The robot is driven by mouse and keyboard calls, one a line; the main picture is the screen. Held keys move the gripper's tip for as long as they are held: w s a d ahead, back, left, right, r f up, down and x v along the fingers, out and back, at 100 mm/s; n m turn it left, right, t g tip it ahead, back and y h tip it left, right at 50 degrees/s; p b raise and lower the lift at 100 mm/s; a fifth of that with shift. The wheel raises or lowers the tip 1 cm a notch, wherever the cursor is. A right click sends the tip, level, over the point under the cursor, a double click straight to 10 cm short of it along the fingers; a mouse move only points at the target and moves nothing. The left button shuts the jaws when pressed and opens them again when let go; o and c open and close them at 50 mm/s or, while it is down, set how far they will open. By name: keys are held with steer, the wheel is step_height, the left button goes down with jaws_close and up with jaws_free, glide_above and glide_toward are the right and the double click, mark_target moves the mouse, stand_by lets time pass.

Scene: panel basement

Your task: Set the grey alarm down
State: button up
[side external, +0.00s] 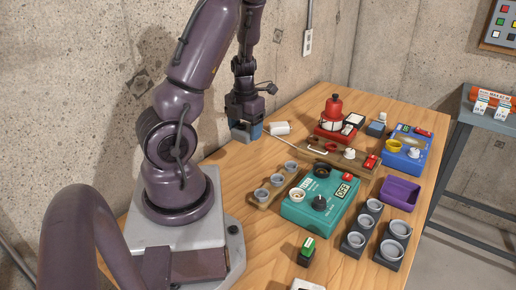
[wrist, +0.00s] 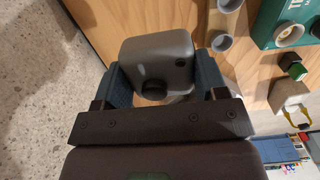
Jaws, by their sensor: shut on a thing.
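The grey alarm (wrist: 157,58) is a rounded grey box with a dark round knob on its near side. In the wrist view it sits between the two blue fingers of my gripper (wrist: 160,85), which are shut on it. In the side view my gripper (side external: 246,131) is near the wall, at the left edge of the wooden table. There the alarm cannot be told apart from the blue fingers. I cannot tell whether the alarm touches the table.
The concrete wall (side external: 290,75) stands close behind my gripper.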

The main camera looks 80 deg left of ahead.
steer(key=w+a+f, duration=0.4)
steer(key=a, duration=0.3)
glide_above(261, 152)
step_height(261, 152, down, 5)
steer(key=shift+d+f, duration=0.1)
steer(key=shift+a+f, duration=0.2)
steer(key=shift+f, duration=1.5)
steer(key=shift+f, duration=0.15)
steer(key=o, duration=1)
